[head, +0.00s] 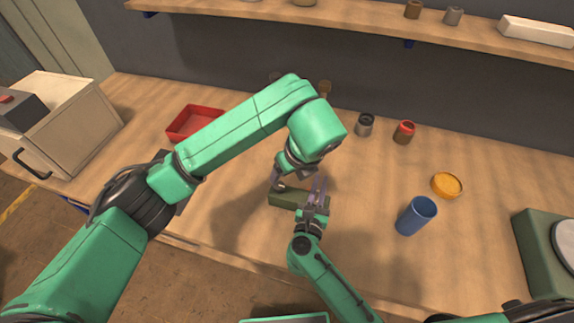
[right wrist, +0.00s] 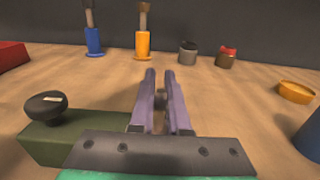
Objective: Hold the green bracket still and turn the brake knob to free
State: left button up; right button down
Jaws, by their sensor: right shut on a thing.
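The green bracket (head: 285,198) is a dark olive block on the bench; it also shows at the left in the right wrist view (right wrist: 50,146). The black brake knob (right wrist: 46,107) stands on its top, with a pale mark; nothing touches the knob in that view. My right gripper (head: 318,184) is at the bracket's right end, its two purple fingers (right wrist: 160,78) close together and shut on the bracket. The gripped part is mostly hidden by the fingers. My left gripper (head: 303,172) hangs over the bracket, its fingers too small and covered to read.
A blue cup (head: 416,216) and an orange dish (head: 446,185) stand to the right. A grey jar (head: 364,125) and a red-topped jar (head: 404,132) stand behind. A red tray (head: 192,122) lies behind my left arm. The bench front edge is close to the bracket.

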jog(key=c, duration=0.8)
grip_release()
